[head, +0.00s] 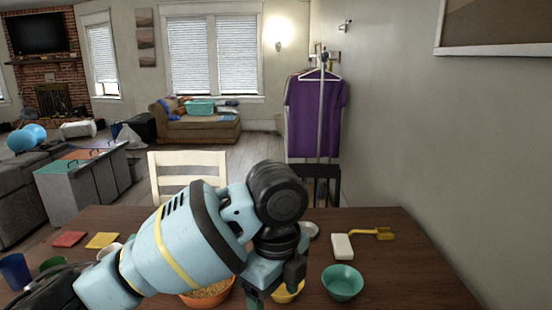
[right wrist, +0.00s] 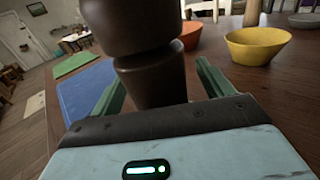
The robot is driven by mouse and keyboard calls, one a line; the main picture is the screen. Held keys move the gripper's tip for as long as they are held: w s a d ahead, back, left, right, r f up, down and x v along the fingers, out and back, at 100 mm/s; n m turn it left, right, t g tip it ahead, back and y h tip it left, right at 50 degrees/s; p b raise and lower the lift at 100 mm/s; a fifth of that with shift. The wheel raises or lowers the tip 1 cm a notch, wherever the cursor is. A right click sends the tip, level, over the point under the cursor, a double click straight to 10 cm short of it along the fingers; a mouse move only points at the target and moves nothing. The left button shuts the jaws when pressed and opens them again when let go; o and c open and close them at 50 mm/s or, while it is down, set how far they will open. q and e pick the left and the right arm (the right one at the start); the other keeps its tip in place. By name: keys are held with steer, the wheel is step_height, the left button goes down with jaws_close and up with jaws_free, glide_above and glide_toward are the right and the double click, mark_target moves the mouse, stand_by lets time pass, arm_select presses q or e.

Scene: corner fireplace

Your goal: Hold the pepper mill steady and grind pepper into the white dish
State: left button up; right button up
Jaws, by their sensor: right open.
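The dark brown pepper mill (right wrist: 155,75) stands between the spread fingers of my right gripper (right wrist: 163,77) in the right wrist view. That gripper is open; whether a finger touches the mill I cannot tell. The mill's top is cut off, and I do not see it in the head view. A small pale dish (head: 310,229) lies behind my left wrist, partly hidden; it may be the white dish. My left gripper (head: 272,288) points down over the table beside the yellow bowl (head: 291,294), its fingers apart with nothing visible between them.
An orange bowl (head: 208,297) sits under my left arm. A green bowl (head: 342,282), white block (head: 342,247) and yellow brush (head: 372,234) are at right. The table's (head: 410,270) right end is clear.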

steer(key=o, duration=0.4)
steer(key=v, duration=1.2)
steer(key=shift+s, duration=0.1)
